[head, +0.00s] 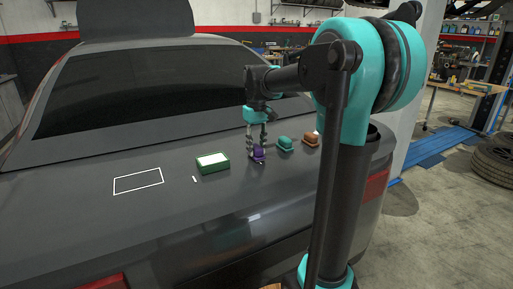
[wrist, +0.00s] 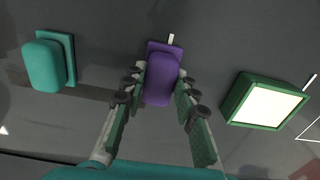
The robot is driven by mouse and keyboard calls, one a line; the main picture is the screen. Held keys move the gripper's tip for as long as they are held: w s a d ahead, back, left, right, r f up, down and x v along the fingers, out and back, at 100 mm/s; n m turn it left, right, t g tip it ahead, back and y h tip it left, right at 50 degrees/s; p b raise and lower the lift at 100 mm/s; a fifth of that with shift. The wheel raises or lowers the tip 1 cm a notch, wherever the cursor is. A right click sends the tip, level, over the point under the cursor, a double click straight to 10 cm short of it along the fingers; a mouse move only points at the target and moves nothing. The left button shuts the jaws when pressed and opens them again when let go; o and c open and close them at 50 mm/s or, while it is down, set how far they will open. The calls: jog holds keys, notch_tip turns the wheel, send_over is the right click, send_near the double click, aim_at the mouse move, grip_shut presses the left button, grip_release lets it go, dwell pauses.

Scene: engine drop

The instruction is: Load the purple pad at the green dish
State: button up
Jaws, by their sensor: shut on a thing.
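The purple pad (head: 259,154) is between the two fingers of my gripper (head: 257,150), on or just above the dark car lid. I cannot tell whether it touches the surface. In the wrist view the purple pad (wrist: 162,82) lies between the fingertips (wrist: 161,78), which are shut on its sides. The green dish (head: 212,168) is a shallow box with a white inside, just left of my gripper. It also shows at the right of the wrist view (wrist: 232,103). Nothing is seen lying in it.
A teal pad (head: 285,145) and a brown pad (head: 311,140) stand right of my gripper on the car lid (head: 90,230). A white rectangle outline (head: 138,191) is marked left of the dish, with a short white mark (head: 194,179) between. The lid near the outline is clear.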

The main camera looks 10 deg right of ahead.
jog(key=shift+f, duration=0.15)
jog(key=o, duration=1)
